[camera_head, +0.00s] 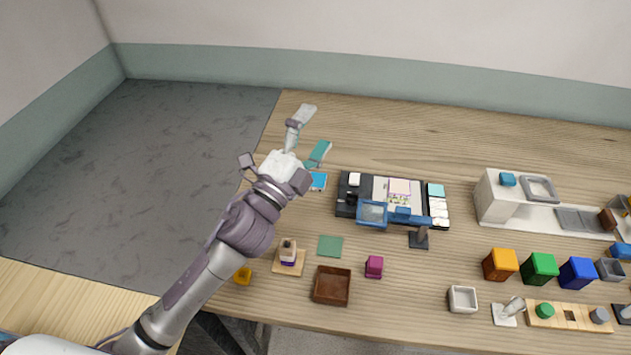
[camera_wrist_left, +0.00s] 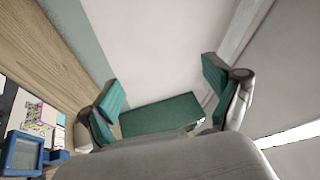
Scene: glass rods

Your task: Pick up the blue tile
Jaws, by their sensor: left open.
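A small bright blue tile (camera_head: 318,181) lies near the left edge of the table, just right of my left wrist, which may hide part of it. My left gripper (camera_head: 315,131) is beyond the tile in the head view, with its fingers spread wide. In the left wrist view the open gripper (camera_wrist_left: 161,84) has a teal pad on each finger and faces the wall. A dark green flat piece shows low between the fingers there; I cannot tell whether it is part of the gripper. The blue tile does not show in that view. My right gripper is not in view.
Right of the tile stands a black tray (camera_head: 347,196) with a blue-framed device (camera_head: 372,214). A green square (camera_head: 331,246), a brown box (camera_head: 331,285) and a magenta block (camera_head: 374,267) sit nearer. A white station (camera_head: 497,204) stands right. The table's back is clear.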

